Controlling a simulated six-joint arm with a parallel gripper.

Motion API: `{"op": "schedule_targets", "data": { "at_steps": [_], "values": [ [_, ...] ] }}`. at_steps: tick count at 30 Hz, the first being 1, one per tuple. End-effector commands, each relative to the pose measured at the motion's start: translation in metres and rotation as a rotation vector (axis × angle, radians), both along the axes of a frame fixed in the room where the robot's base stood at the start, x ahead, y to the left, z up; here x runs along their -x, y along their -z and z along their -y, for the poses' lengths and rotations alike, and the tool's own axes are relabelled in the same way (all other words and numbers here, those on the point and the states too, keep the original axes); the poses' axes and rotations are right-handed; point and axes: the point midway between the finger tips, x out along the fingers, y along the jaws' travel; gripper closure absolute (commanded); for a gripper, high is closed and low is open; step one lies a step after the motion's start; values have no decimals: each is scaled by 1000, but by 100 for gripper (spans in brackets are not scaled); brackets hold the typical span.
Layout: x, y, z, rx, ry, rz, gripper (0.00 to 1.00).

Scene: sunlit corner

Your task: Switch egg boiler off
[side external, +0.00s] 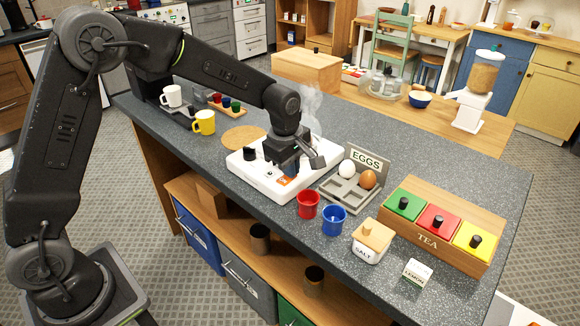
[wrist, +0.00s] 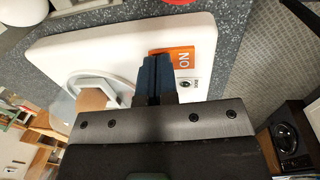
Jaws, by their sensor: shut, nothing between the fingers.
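The egg boiler has a flat white base (side external: 244,172) on the grey counter; the base also fills much of the wrist view (wrist: 120,45). Its orange switch (side external: 284,181) is at the front edge. In the wrist view the orange switch (wrist: 184,58) is lettered, apparently "ON", beside a small dark mark. My gripper (side external: 283,172) is shut and empty, pointing down over the base near the switch. In the wrist view its fingertips (wrist: 155,58) are right beside the switch and partly cover it. I cannot tell whether they touch. Steam rises behind my wrist, and my gripper hides part of the boiler.
An egg tray (side external: 332,187) with a white egg (side external: 346,167) and a brown egg (side external: 367,179) stands right of the boiler. A red cup (side external: 307,205), blue cup (side external: 334,220) and salt box (side external: 372,241) stand in front. A round wooden mat (side external: 243,136) lies behind left.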

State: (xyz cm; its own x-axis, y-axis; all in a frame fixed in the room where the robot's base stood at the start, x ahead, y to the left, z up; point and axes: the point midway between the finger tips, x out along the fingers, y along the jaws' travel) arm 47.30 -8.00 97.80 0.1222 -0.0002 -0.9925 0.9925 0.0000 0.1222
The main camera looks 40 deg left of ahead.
Motion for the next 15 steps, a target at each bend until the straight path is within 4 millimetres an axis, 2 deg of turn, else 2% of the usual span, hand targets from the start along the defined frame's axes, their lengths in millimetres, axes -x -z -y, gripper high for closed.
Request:
{"op": "schedule_targets", "data": {
  "at_steps": [15],
  "values": [
    [-1, 5, 0, 0, 0, -3, 100]
  ]
}}
